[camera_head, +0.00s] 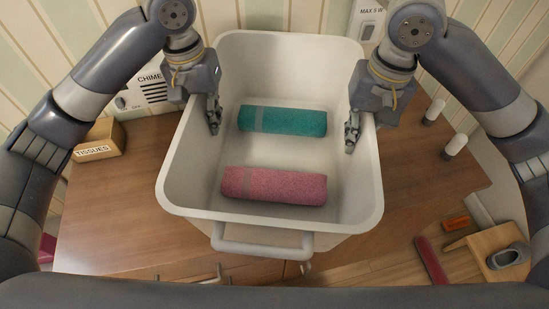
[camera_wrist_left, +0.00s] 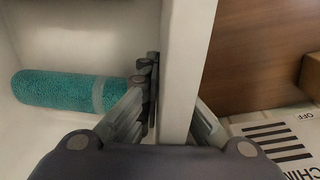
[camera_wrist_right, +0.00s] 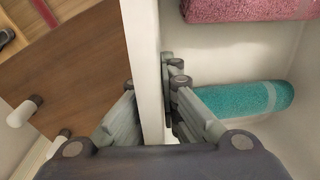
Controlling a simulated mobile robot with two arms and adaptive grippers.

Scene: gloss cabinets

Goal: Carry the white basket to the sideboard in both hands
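The white basket (camera_head: 172,185) is in the middle of the head view, over a brown wooden surface. A teal rolled towel (camera_head: 282,121) and a pink rolled towel (camera_head: 274,186) lie inside it. My left gripper (camera_head: 210,112) straddles the left wall, one finger inside and one outside; the wall also shows in the left wrist view (camera_wrist_left: 186,70). My right gripper (camera_head: 354,130) straddles the right wall the same way, seen in the right wrist view (camera_wrist_right: 143,65). Both inner fingertips press the wall; the outer fingertips are hidden behind it. Whether the basket's bottom touches the surface is hidden.
A tissues box (camera_head: 99,139) and a chime box (camera_head: 150,90) are at left. Two white-capped pegs (camera_head: 455,145) are at right. The striped wall is close behind the basket.

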